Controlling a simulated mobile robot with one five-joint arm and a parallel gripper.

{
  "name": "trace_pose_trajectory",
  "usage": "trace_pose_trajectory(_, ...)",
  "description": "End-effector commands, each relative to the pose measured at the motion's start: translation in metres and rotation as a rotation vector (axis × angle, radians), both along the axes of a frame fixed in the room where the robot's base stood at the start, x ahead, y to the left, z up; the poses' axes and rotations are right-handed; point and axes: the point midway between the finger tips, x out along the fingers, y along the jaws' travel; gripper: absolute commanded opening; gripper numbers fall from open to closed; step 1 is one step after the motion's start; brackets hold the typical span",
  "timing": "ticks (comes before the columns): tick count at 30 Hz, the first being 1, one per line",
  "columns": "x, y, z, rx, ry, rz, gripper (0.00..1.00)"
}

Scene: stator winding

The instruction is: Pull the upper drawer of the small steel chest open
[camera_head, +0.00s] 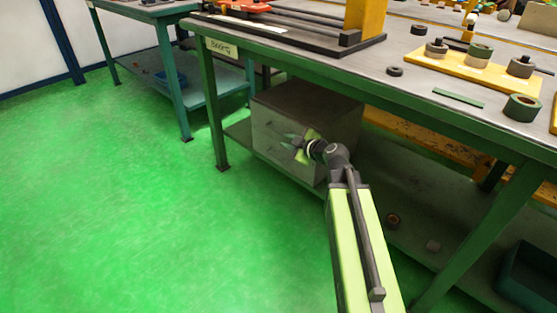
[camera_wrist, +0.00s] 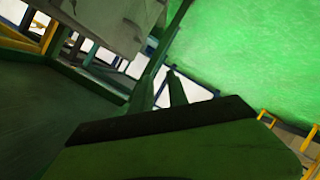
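The small steel chest (camera_head: 318,103) is a grey box on the lower shelf of the near bench in the head view. Its drawer front (camera_head: 268,125) faces left and looks flat, with no drawer visibly out. In the wrist view, the fingers (camera_wrist: 163,88) show a gap, and a grey surface, likely the chest (camera_wrist: 115,22), is at the upper left. The drawer handles are not clear.
The bench top (camera_head: 420,95) overhangs the chest, and a green bench leg (camera_head: 212,115) stands left of it. The green floor (camera_head: 110,210) is clear at left.

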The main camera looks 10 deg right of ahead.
Motion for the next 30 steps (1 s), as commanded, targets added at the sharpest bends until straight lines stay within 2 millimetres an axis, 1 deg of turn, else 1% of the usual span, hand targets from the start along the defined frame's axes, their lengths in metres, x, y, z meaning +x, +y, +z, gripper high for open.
trace_pose_trajectory(1, 0.006, -0.011, -0.035, -0.027, -0.053, -0.013, 0.2)
trace_pose_trajectory(3, 0.013, -0.023, -0.044, -0.069, -0.119, -0.031, 0.2)
trace_pose_trajectory(6, 0.019, -0.036, -0.049, -0.113, -0.18, -0.053, 0.2)
trace_pose_trajectory(9, 0.021, -0.042, -0.048, -0.136, -0.208, -0.064, 0.2)
trace_pose_trajectory(14, 0.023, -0.043, -0.045, -0.142, -0.214, -0.066, 0.2)
trace_pose_trajectory(17, 0.034, -0.04, -0.048, -0.142, -0.214, -0.064, 0.2)
trace_pose_trajectory(20, 0.053, -0.034, -0.053, -0.142, -0.214, -0.064, 0.2)
trace_pose_trajectory(30, 0.134, -0.009, -0.073, -0.143, -0.213, -0.064, 0.2)
